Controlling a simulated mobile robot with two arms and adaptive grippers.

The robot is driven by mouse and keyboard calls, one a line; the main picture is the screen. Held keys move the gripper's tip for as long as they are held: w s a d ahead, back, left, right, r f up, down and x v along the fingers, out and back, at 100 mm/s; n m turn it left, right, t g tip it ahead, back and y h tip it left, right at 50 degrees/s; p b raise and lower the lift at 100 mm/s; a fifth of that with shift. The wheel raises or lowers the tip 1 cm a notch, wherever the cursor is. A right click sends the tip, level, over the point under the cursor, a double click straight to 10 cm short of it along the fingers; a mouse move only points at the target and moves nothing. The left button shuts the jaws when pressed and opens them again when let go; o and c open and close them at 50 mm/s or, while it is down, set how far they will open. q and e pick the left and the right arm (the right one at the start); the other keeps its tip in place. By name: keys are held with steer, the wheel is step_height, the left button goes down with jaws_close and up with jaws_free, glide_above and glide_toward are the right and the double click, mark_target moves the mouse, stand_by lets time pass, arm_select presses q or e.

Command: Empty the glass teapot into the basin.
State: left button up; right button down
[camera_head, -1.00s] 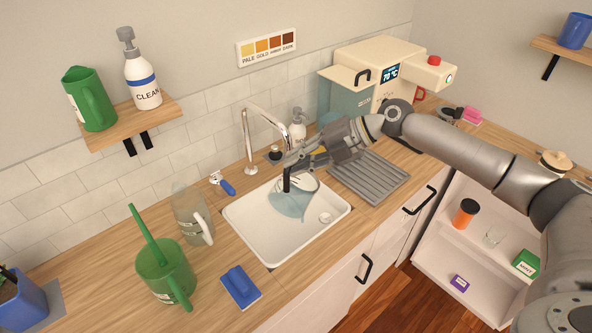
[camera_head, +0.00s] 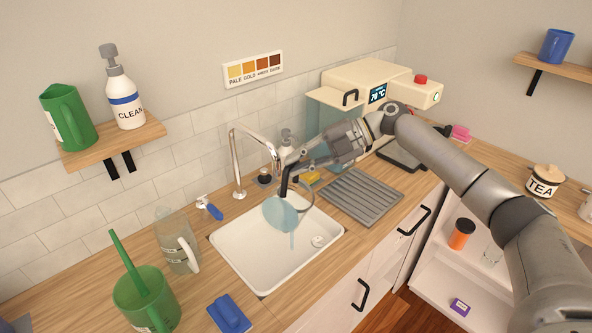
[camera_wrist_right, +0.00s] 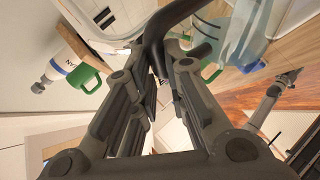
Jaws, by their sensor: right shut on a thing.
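The glass teapot (camera_head: 279,214) is pale blue and see-through, hanging tipped over the white basin (camera_head: 240,262). My right gripper (camera_head: 291,180) is shut on its black handle (camera_head: 283,190), above the basin's back right part. A thin pale blue streak hangs below the teapot's right side; I cannot tell whether it is spout or falling liquid. In the right wrist view the teapot (camera_wrist_right: 240,42) is at the upper right, with its black handle (camera_wrist_right: 166,32) between the fingers. My left gripper is not in view.
A chrome faucet (camera_head: 238,165) stands behind the basin, close left of the teapot. A grey drain mat (camera_head: 362,195) lies right.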

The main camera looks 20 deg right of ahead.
steer(key=shift+m+g+y, duration=0.3)
steer(key=shift+m+y, duration=0.3)
steer(key=shift+y, duration=0.3)
steer(key=shift+w+d+f+b, duration=0.1)
steer(key=shift+w+d+b, duration=1.65)
steer(key=shift+b, duration=0.3)
steer(key=shift+s, duration=0.1)
steer(key=shift+b, duration=0.6)
steer(key=shift+d, duration=0.1)
steer(key=shift+s, duration=0.1)
